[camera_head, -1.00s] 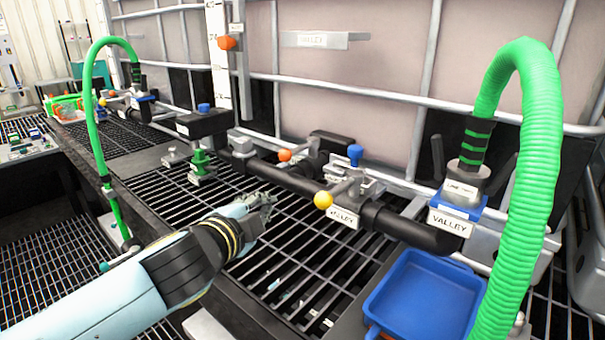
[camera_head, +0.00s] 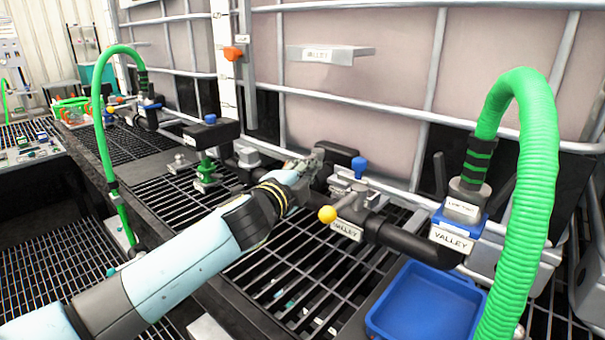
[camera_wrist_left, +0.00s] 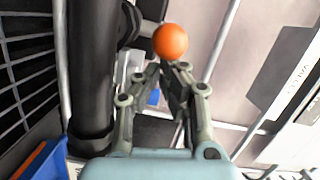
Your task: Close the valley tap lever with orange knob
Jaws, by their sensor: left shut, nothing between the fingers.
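The orange knob (camera_wrist_left: 170,41) of the tap lever shows at top centre in the left wrist view, just beyond my fingertips. My right gripper is in neither view.
A yellow-knobbed lever (camera_head: 327,214) with a VALLEY label and a blue-topped fitting (camera_head: 360,167) stand right of my gripper. A blue tray (camera_head: 425,300) and a thick green hose (camera_head: 540,180) are further right. A green valve (camera_head: 206,172) is left. The tank wall is behind.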

